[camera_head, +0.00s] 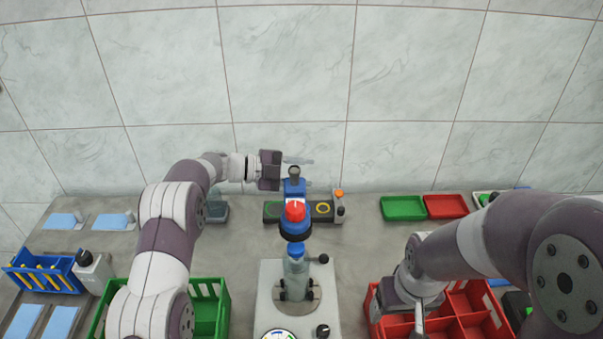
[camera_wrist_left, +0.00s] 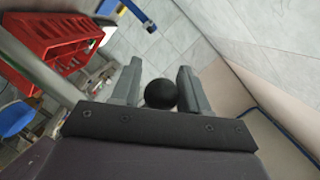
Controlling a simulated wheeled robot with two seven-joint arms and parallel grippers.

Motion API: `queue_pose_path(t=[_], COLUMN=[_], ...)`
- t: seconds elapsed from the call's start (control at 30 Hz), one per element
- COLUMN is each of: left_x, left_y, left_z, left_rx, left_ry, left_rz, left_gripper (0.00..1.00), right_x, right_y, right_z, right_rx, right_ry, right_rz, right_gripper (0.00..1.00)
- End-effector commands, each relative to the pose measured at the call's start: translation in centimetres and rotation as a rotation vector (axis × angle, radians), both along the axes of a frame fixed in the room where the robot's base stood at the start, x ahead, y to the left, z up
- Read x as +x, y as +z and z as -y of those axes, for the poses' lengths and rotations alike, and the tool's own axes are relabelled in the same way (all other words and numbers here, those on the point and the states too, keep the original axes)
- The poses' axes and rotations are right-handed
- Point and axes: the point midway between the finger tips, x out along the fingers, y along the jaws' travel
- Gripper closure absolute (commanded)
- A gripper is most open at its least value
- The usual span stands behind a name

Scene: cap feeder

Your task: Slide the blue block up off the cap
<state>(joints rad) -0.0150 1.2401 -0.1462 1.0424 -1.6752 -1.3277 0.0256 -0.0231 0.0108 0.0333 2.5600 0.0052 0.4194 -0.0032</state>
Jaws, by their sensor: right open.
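The blue block (camera_head: 294,188) stands at the middle back of the table, with a dark round knob (camera_head: 294,171) at its upper end. Just in front of it is a red cap (camera_head: 295,211), above a blue ring-shaped part (camera_head: 295,230). My left gripper (camera_head: 299,173) reaches in from the left with its fingers apart, one on each side of the knob. In the left wrist view a black ball (camera_wrist_left: 160,94) shows between the fingers; I cannot tell whether they touch it. My right gripper (camera_head: 419,318) is over the red crate at right, its fingers mostly hidden.
The red divided crate (camera_head: 455,329) is at right, a green crate (camera_head: 222,306) at left. Green (camera_head: 403,208) and red (camera_head: 446,207) trays lie at the back right. A dark panel (camera_head: 322,212) with a yellow ring is beside the cap. The tiled wall is close behind.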

Motion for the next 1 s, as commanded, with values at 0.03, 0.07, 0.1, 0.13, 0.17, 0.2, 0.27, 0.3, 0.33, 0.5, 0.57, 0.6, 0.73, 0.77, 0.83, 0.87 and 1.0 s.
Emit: queue_pose_path(t=[0.03,0.07,0.1,0.13,0.17,0.2,0.27,0.3,0.33,0.5,0.57,0.6,0.73,0.77,0.83,0.87,1.0], left_x=[0.0,0.0,0.0,0.0,0.0,0.0,0.0,0.0,-0.1,-0.6,-0.8,-1.0,-1.4,-1.4,-1.5,-1.6,-1.7], left_y=[0.0,0.0,0.0,0.0,0.0,0.0,-0.1,-0.1,-0.1,0.6,0.9,1.2,1.9,2.1,2.4,2.4,2.7], left_z=[0.0,0.0,0.0,0.0,0.0,0.0,-0.2,-0.6,-1.0,-5.2,-6.8,-7.8,-10.5,-11.0,-11.8,-12.0,-12.3], left_rx=[0.0,0.0,0.0,0.0,0.0,0.0,0.001,0.001,0.001,0.001,0.0,0.001,0.001,0.0,0.001,0.001,0.0], left_ry=[0.0,0.0,0.0,0.0,0.0,0.0,0.001,0.001,0.001,0.005,0.005,0.003,0.003,0.001,0.001,0.001,-0.001], left_rz=[0.0,0.0,0.0,0.001,0.001,0.001,0.001,0.001,0.001,0.003,0.002,0.002,0.002,0.002,0.001,0.001,0.0], left_gripper=[0.56,0.56,0.56,0.56,0.56,0.56,0.56,0.56,0.56,0.56,0.56,0.56,0.56,0.56,0.56,0.56,0.56], right_x=[0.0,0.0,0.0,0.0,0.0,0.0,0.0,0.0,0.0,0.0,0.0,0.0,0.0,0.0,0.0,0.0,0.0], right_y=[0.0,0.0,0.0,0.0,0.0,0.0,-0.2,-0.4,-0.6,-2.3,-2.8,-3.2,-3.8,-3.9,-4.0,-4.0,-4.0], right_z=[0.0,0.0,0.0,0.0,0.0,0.0,0.0,0.0,0.0,0.0,0.0,0.0,0.0,0.0,0.0,0.0,0.0], right_rx=[0.0,0.0,0.0,0.0,0.0,0.0,0.0,0.0,0.0,0.0,0.0,0.0,0.0,0.0,0.0,0.0,0.0], right_ry=[0.0,0.0,0.0,0.0,0.0,0.0,0.0,0.0,0.0,0.0,0.0,0.0,0.0,0.0,0.0,0.0,0.0], right_rz=[0.0,0.0,0.0,0.0,0.0,0.0,0.0,0.0,0.0,0.0,0.0,0.0,0.0,0.0,0.0,0.0,0.0], right_gripper=[0.23,0.23,0.23,0.23,0.23,0.23,0.23,0.23,0.23,0.23,0.23,0.23,0.23,0.23,0.23,0.23,0.23])
